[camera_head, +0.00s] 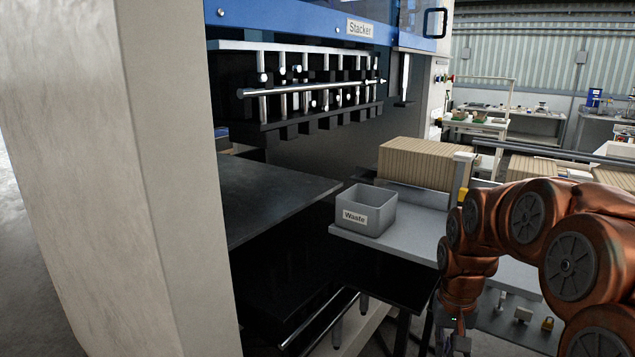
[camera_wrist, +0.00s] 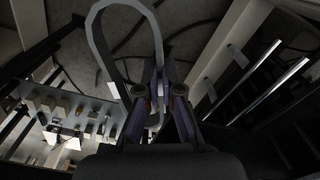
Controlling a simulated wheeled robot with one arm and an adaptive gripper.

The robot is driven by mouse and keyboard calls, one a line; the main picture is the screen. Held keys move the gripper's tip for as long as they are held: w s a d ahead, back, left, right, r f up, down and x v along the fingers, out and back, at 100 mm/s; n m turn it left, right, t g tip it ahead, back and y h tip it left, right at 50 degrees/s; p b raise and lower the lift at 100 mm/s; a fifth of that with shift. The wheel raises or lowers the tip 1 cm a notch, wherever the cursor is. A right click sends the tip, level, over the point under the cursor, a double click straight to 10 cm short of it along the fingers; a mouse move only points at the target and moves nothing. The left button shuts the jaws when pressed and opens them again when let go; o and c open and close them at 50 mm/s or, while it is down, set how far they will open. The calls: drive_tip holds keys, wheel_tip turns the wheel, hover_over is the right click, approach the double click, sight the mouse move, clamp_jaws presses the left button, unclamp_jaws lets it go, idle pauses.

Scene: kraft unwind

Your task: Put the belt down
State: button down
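The belt (camera_wrist: 100,48) is a thin grey loop in the wrist view. It arches up and to the left from my fingertips, and its right strand runs down to them. My gripper (camera_wrist: 160,92) is shut on the belt, with the strand between the fingers. The loop hangs in the air over the dark floor, as far as I can tell. In the head view my gripper (camera_head: 455,343) is low at the bottom edge, below the copper arm. Its fingers are mostly cut off there, and I cannot make out the belt.
A grey waste bin (camera_head: 366,211) stands on a grey shelf (camera_head: 405,234) left of my arm. A dark plate (camera_head: 265,190) lies under the stacker (camera_head: 310,85). Stacked cardboard (camera_head: 425,163) is behind.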

drive_tip(key=w+a+f+n, duration=0.3)
drive_tip(key=w+a+f, duration=0.5)
drive_tip(key=w+f, duration=0.2)
drive_tip(key=shift+a, duration=0.25)
drive_tip(key=shift+d, duration=0.1)
idle(0.3)
